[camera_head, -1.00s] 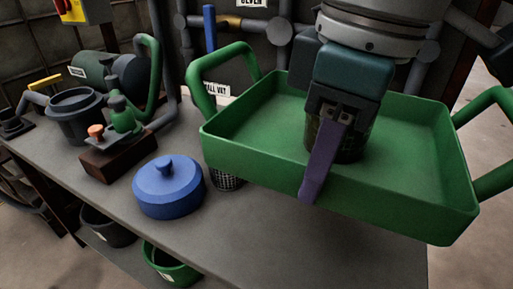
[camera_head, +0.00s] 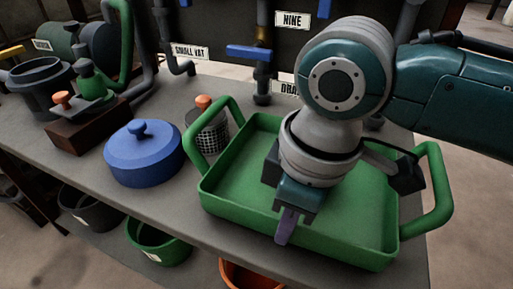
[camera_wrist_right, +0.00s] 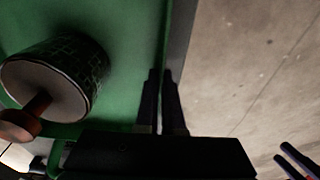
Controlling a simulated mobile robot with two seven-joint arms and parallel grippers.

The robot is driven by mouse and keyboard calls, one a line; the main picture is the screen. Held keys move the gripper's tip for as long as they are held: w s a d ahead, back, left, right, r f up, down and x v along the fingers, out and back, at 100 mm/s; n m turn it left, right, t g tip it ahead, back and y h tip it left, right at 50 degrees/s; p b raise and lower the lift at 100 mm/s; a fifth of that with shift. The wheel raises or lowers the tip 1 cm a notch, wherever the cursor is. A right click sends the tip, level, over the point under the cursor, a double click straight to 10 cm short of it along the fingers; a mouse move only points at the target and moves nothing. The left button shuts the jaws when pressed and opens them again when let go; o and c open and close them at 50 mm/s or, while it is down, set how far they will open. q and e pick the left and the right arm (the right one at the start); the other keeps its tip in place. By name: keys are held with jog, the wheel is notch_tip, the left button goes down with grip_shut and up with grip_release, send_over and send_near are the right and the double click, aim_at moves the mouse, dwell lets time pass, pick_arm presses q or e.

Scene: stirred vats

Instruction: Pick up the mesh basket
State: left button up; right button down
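The mesh basket (camera_head: 207,130), a grey round wire mesh with an orange knob, stands upright on the table behind the tray's left end. The green tray (camera_head: 225,207) has a big handle at each end and sits at the table's right part. My right gripper (camera_head: 285,228) is at the tray's front wall, away from the basket. In the right wrist view its dark fingers (camera_wrist_right: 161,95) are close together along the tray's wall (camera_wrist_right: 162,35). A second round, grid-sided thing (camera_wrist_right: 62,75) with a brownish knob shows there over the tray; in the head view my gripper hides it.
A blue lidded pot (camera_head: 143,160) stands left of the basket. A brown block (camera_head: 85,125) and a dark pot (camera_head: 42,88) are farther left. Pipes with a blue valve handle (camera_head: 262,53) rise behind. Buckets stand below. The front table strip is clear.

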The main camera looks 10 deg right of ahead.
jog(key=shift+f, duration=0.9)
jog(key=shift+r, duration=0.1)
jog(key=c, duration=1.5)
grip_release()
jog(key=shift+f, duration=0.25)
jog(key=o, duration=0.5)
jog(key=shift+c, duration=0.2)
jog(key=shift+r, duration=0.1)
